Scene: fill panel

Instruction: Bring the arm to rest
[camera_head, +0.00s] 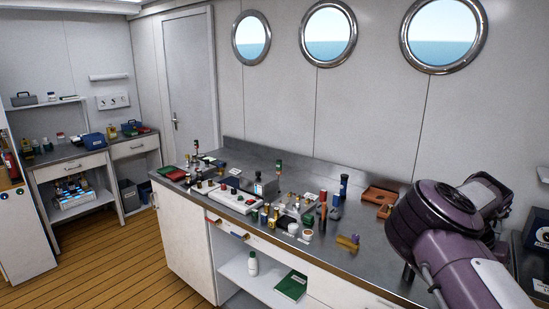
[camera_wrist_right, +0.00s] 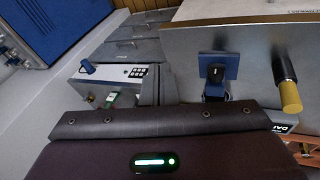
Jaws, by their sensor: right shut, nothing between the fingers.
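My right arm (camera_head: 455,235) is purple and reaches in from the right of the head view, over the right end of the counter. My right gripper (camera_wrist_right: 158,75) shows in the wrist view, its grey fingers together and empty. Its dark housing fills the bottom of that view. A blue block with a dark front (camera_wrist_right: 216,72) and a dark cylinder with a yellow end (camera_wrist_right: 288,85) show beyond the fingers, to the right. My left gripper is not in view.
The grey counter (camera_head: 345,252) holds a white switch panel (camera_head: 225,196), several bottles and small parts, and a brown tray (camera_head: 380,195). A green box (camera_head: 291,286) and white bottle (camera_head: 252,263) stand on the shelf below. The wooden floor (camera_head: 110,250) at left is clear.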

